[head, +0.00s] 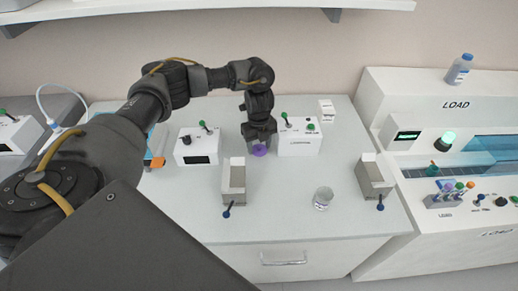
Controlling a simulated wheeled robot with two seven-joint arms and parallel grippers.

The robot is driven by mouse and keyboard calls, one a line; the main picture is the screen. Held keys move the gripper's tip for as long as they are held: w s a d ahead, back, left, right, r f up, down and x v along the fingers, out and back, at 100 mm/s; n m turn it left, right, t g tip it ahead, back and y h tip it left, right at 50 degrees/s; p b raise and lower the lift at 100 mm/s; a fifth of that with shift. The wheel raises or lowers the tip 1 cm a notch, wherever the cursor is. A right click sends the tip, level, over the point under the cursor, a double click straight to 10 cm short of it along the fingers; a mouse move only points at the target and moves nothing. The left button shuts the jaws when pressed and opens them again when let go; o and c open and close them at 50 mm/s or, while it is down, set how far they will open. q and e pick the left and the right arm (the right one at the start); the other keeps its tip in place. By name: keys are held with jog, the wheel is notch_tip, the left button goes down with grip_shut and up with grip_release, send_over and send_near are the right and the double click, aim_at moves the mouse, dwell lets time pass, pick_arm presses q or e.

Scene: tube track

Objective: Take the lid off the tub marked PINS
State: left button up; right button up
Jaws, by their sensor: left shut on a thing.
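My left gripper (260,147) points down near the back middle of the white bench, between two small white control boxes. It is shut on a small purple thing (259,151), which looks like a lid. The gripper hides most of what lies under and behind the purple thing, so I cannot tell whether it sits on a tub. No PINS marking is readable from here. My right gripper is not in view.
White control boxes (197,146) and (299,138) flank the gripper. A LOAD machine (456,210) with a tube rack is at right.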

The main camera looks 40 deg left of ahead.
aim_at(259, 145)
pick_arm(q)
jog(key=shift+w+a+f, duration=0.1)
jog(key=shift+f, duration=0.85)
jog(key=o, duration=1.1)
jog(key=shift+f, duration=0.15)
jog(key=shift+c, duration=0.2)
jog(key=shift+r, duration=0.3)
notch_tip(259, 145, up, 12)
jog(key=p, duration=0.1)
jog(key=shift+f, duration=0.1)
